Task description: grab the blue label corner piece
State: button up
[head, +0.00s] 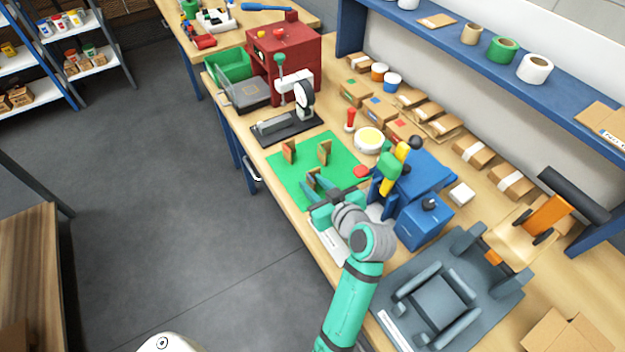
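Three small brown corner pieces stand upright on a green mat (290,185). One corner piece (289,150) is at the back left and shows a reddish patch. Another corner piece (324,152) is at the back right. A nearer corner piece (313,178) is partly hidden behind my gripper. I cannot make out a blue label on any of them at this size. My gripper (337,180) is over the near part of the mat with its dark fingers spread apart and nothing visibly held. The nearer corner piece shows just beyond the left finger.
A blue machine (425,172) with yellow and green parts stands right of my gripper. A grey fixture (440,300) is at the lower right. Small cartons (472,152) line the back.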

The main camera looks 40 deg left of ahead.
jog(key=shift+d, duration=0.1)
grip_shut()
jog(key=shift+w, duration=0.1)
jog(key=shift+r, duration=0.2)
